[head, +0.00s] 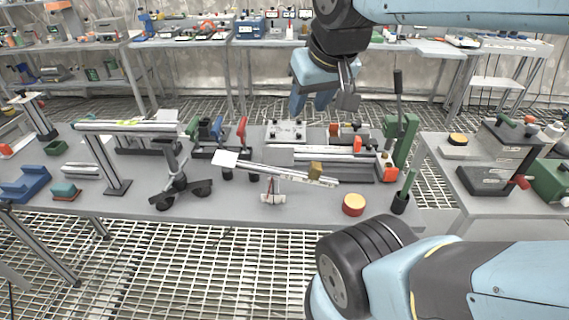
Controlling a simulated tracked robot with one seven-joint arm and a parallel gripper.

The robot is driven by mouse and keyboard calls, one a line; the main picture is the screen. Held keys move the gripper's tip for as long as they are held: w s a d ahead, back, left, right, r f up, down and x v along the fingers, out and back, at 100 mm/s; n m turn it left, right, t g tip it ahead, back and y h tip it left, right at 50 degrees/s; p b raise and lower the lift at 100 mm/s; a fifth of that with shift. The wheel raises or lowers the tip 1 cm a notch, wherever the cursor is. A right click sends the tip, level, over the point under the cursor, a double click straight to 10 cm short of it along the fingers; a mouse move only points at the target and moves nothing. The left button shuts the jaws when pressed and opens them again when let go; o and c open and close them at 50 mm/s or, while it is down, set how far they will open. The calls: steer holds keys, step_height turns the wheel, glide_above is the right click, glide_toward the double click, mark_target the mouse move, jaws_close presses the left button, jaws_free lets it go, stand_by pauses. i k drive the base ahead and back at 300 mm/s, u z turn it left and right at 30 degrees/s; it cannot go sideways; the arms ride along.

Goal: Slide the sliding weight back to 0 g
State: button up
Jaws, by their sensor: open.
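A balance beam (262,168) stands on a small light stand near the front edge of the middle table. The beam tilts, its left end higher than its right end. A brass-coloured sliding weight (315,170) sits on the beam near its right end. A pale plate (225,159) is at the beam's left end. The scale marks are too small to read. My gripper (311,106) points down, open and empty. In the picture it is above the beam and the weight, well apart from both.
Left are a black caster-like stand (180,188) and clamps with red and blue handles (218,130). Clear tabletop lies in front of the stand.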

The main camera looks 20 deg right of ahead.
mark_target(315, 171)
steer(key=u, duration=0.35)
steer(key=k, duration=1.3)
steer(key=z, duration=1.05)
steer(key=i, duration=1)
